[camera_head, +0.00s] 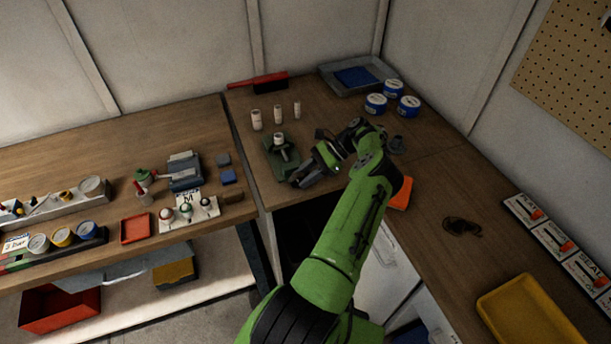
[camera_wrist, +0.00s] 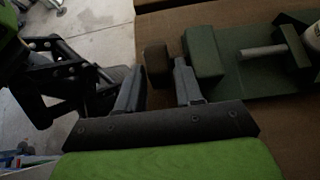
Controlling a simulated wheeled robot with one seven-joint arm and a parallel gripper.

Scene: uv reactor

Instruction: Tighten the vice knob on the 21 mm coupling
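The green vice (camera_head: 271,146) stands on the bench with a pale upright coupling (camera_head: 279,138) at its jaws. In the wrist view the vice (camera_wrist: 205,52) shows its green block and grey rod, with the coupling (camera_wrist: 314,38) cut off at the right edge. The brown vice knob (camera_wrist: 157,62) lies between the tips of my gripper (camera_wrist: 158,70). The gripper is open, with a visible gap on each side of the knob. In the head view my gripper (camera_head: 298,178) is at the near end of the vice and hides the knob.
Three pale couplings (camera_head: 277,113) stand behind the vice. A red-handled brush (camera_head: 262,82), a grey tray (camera_head: 345,75) and three blue-and-white tins (camera_head: 392,97) are farther back. The bench's front edge is close to my gripper. A yellow tray (camera_head: 525,312) is at the lower right.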

